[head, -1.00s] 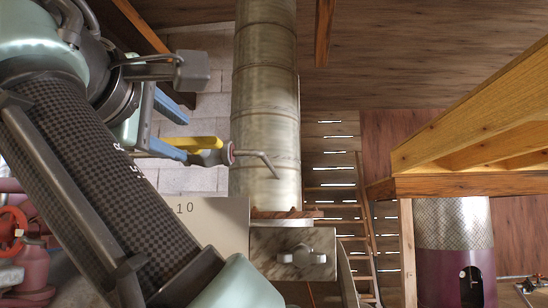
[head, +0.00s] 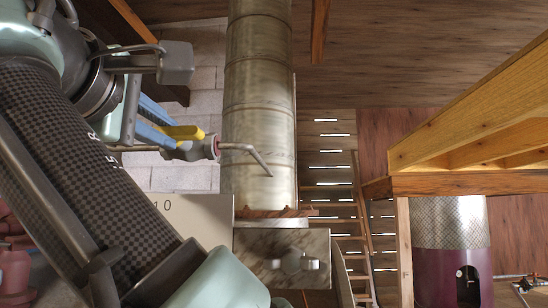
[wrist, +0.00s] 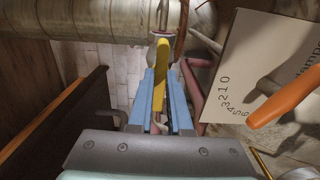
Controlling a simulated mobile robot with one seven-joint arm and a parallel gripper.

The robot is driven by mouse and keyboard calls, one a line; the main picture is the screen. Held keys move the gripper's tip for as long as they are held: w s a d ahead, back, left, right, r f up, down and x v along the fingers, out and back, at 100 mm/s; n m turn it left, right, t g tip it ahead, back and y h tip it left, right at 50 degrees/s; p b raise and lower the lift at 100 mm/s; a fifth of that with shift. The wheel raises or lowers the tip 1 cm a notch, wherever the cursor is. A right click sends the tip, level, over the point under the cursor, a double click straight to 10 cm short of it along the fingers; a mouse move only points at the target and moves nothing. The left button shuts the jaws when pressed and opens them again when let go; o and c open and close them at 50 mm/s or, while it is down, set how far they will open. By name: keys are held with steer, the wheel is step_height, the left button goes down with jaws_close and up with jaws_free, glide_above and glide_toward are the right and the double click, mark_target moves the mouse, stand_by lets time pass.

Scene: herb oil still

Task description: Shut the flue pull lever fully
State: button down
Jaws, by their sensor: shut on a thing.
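The flue pull lever (head: 243,149) is a bent metal rod with a dark, rounded grip. It crosses the front of the pale round flue (head: 258,95). My gripper (head: 182,142), with blue fingers and a yellow part at the tips, is shut on the lever's grip from the left. In the wrist view the fingers (wrist: 163,75) close around the grip, and the flue (wrist: 85,22) runs across the top. A pale plate (wrist: 265,75) with numbers and partly hidden lettering stands right of the fingers. How far the lever is pushed in cannot be told.
A marbled block (head: 285,262) with a metal fitting stands below the flue. A wooden ladder (head: 350,225) and thick yellow beams (head: 470,130) are to the right. In the wrist view an orange bar (wrist: 285,98) is close on the right, and a dark board (wrist: 60,125) is left.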

steer(key=shift+f+m, duration=0.1)
steer(key=shift+m, duration=0.2)
steer(key=m+b, duration=0.5)
steer(key=m, duration=1.2)
steer(key=shift+m, duration=0.3)
stand_by(0.5)
steer(key=c, duration=0.8)
jaws_free()
steer(key=shift+c, duration=0.2)
